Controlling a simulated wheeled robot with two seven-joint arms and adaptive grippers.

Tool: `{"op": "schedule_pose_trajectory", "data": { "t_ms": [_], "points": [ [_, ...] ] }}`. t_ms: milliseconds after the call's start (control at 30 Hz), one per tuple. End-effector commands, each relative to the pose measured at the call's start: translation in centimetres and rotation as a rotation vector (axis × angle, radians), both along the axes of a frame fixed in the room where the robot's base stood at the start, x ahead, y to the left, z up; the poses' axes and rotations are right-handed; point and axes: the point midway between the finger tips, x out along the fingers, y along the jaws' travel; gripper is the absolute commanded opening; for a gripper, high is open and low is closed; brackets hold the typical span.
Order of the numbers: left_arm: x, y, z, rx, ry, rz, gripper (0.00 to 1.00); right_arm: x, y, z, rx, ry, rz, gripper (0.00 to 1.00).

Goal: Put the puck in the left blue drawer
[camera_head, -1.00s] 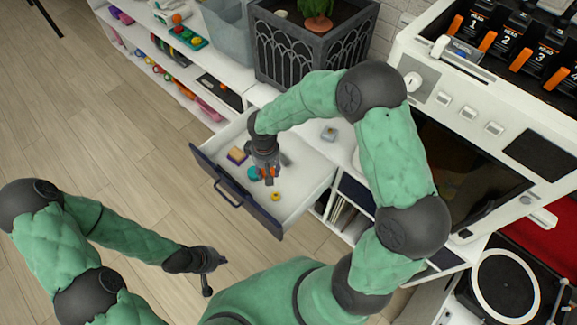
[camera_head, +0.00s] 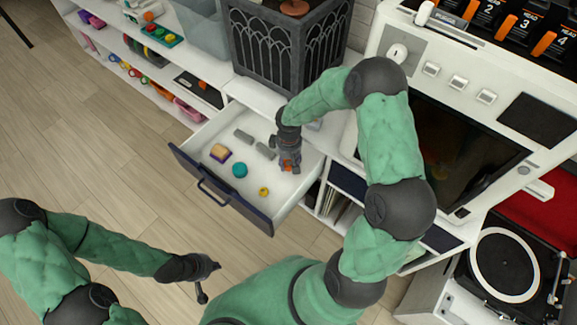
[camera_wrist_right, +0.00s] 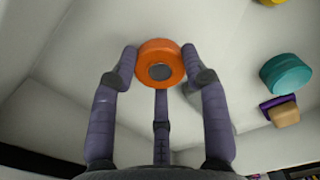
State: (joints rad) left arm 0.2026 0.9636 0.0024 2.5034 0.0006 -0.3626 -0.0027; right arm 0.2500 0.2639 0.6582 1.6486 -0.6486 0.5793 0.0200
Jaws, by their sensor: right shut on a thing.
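The puck (camera_head: 287,168) is an orange disc with a grey centre. My right gripper (camera_head: 290,165) is shut on it inside the open drawer, near the drawer's right side. In the right wrist view the puck (camera_wrist_right: 158,50) sits between the fingertips of my right gripper (camera_wrist_right: 158,66), against the pale drawer interior. I cannot tell whether it touches the drawer floor. The drawer (camera_head: 215,207) has a dark blue front with a handle and a white inside, and is pulled well out. My left gripper (camera_head: 208,279) hangs empty over the floor, fingers apart, in front of the drawer.
A dark planter (camera_head: 285,50) stands on the cabinet behind. A turntable (camera_head: 505,265) is at the right.

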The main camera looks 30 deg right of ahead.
Motion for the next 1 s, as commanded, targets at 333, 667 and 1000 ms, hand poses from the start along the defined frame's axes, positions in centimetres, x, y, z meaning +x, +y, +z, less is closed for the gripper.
{"op": "schedule_pose_trajectory", "data": {
  "t_ms": [333, 667, 1000],
  "points": [
    [0.0, 0.0, -1.9, 0.000, 0.000, 0.000, 0.00, 0.0, 0.1, -2.9, 0.000, -0.001, -0.001, 0.14],
    [0.0, 0.0, -2.1, 0.000, 0.000, 0.000, 0.00, 0.0, 0.1, -3.3, 0.000, 0.000, -0.001, 0.60],
    [0.0, 0.0, -2.1, 0.000, 0.000, 0.000, 0.00, 0.0, 0.1, -3.2, 0.000, 0.000, -0.001, 0.70]
  ]
}}
